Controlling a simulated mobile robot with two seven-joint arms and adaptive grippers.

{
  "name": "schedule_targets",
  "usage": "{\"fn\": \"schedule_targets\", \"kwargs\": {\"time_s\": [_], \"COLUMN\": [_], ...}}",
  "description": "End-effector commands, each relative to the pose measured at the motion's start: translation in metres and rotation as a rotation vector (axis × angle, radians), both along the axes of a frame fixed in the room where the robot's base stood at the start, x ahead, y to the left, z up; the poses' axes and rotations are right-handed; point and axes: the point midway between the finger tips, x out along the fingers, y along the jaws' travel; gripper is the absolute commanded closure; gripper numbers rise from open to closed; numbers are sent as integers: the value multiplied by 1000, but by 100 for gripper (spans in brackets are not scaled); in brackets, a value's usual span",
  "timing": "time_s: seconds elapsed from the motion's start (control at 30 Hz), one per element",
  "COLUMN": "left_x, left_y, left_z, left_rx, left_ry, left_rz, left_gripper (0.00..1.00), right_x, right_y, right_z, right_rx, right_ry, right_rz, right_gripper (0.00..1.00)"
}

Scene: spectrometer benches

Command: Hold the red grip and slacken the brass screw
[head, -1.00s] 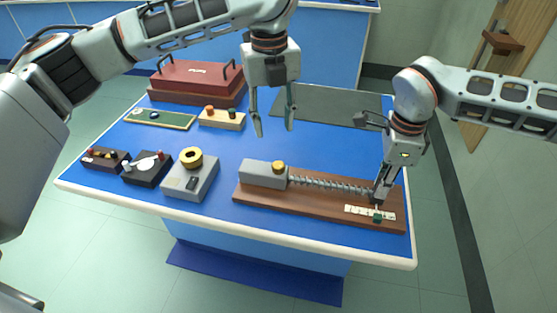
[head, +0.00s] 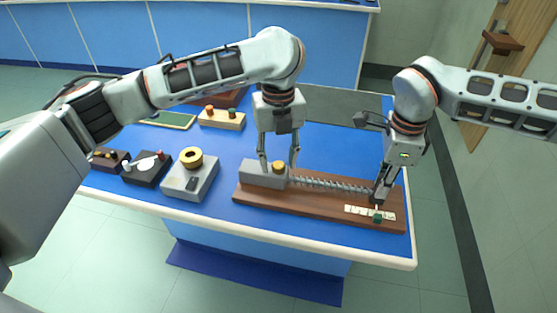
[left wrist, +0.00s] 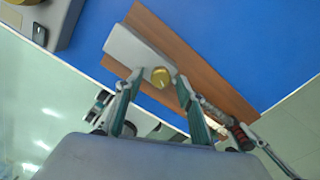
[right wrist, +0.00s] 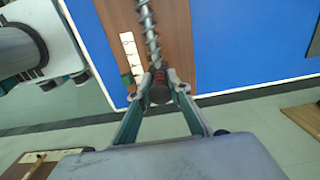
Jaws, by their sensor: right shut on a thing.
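The brass screw (head: 278,167) stands on top of the grey block (head: 258,174) at the left end of a brown wooden board (head: 310,207). My left gripper (head: 279,166) is open just above it; in the left wrist view the brass screw (left wrist: 160,77) shows between the two spread fingertips. A coil spring (head: 330,184) runs from the block towards the right end.
A white scale strip (head: 358,211) with a green marker (head: 377,217) lies on the board near my right gripper. Left of the board stands a grey box with a brass ring (head: 190,157). Behind are a wooden block with knobs (head: 222,119) and a red case (head: 232,97).

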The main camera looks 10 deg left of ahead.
Motion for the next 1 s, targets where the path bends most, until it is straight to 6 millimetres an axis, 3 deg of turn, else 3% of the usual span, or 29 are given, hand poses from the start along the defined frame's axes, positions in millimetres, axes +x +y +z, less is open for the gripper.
{"fn": "schedule_targets", "kwargs": {"time_s": [0.37, 0.4, 0.53, 0.57, 1.0], "left_x": [0, 0, 0, 0, 0], "left_y": [0, 0, 0, 0, 0], "left_z": [-8, -8, -8, -8, -7], "left_rx": [0, 0, 0, 0, 1], "left_ry": [1, 1, 1, 1, 0], "left_rz": [0, 0, 0, 0, 67], "left_gripper": [62, 64, 98, 100, 100], "right_x": [-2, -2, -2, -2, -2], "right_y": [-1, -1, -1, -1, -1], "right_z": [-4, -4, -4, -4, -4], "right_rx": [-4, -4, -4, -4, -4], "right_ry": [8, 8, 8, 8, 8], "right_rz": [-1, -1, -1, -1, -1], "right_gripper": [100, 100, 100, 100, 100]}}
